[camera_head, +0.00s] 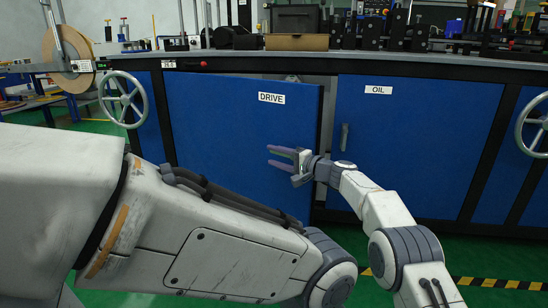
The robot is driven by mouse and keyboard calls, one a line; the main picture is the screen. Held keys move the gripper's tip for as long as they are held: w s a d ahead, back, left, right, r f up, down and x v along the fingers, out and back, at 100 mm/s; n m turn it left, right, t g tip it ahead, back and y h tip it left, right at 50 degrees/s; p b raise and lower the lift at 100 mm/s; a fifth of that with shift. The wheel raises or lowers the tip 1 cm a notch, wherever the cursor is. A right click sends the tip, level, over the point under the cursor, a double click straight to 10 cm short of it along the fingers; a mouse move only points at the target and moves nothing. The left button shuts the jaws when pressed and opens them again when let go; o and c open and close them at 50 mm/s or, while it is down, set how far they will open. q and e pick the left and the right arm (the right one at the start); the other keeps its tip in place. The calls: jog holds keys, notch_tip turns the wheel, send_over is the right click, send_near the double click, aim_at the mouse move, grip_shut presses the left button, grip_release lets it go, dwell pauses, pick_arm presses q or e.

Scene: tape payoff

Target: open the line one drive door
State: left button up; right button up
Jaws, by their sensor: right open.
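The blue drive door (225,125) carries a white DRIVE label and stands slightly ajar. Its right edge sits out from the frame, with a dark gap along the top and right side. My right gripper (269,155) is open and empty, its purple fingers pointing left in front of the door near its right edge. I cannot tell whether it touches the door. No handle shows on the drive door; my right gripper and wrist cover part of its right side. My left arm crosses the lower left, and its gripper is not in view.
The shut blue oil door (400,140) with a grey handle (344,137) is just right. Handwheels stand left (123,99) and far right (534,125). A worktop (440,61) with equipment runs above. A tape roll (68,57) is at left. Yellow-black floor tape (500,283) lies lower right.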

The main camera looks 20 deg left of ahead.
jog(key=p+v, duration=0.1)
jog(key=v, duration=0.9)
jog(key=shift+d+p, duration=0.25)
jog(key=shift+p, duration=0.15)
jog(key=shift+s, duration=0.1)
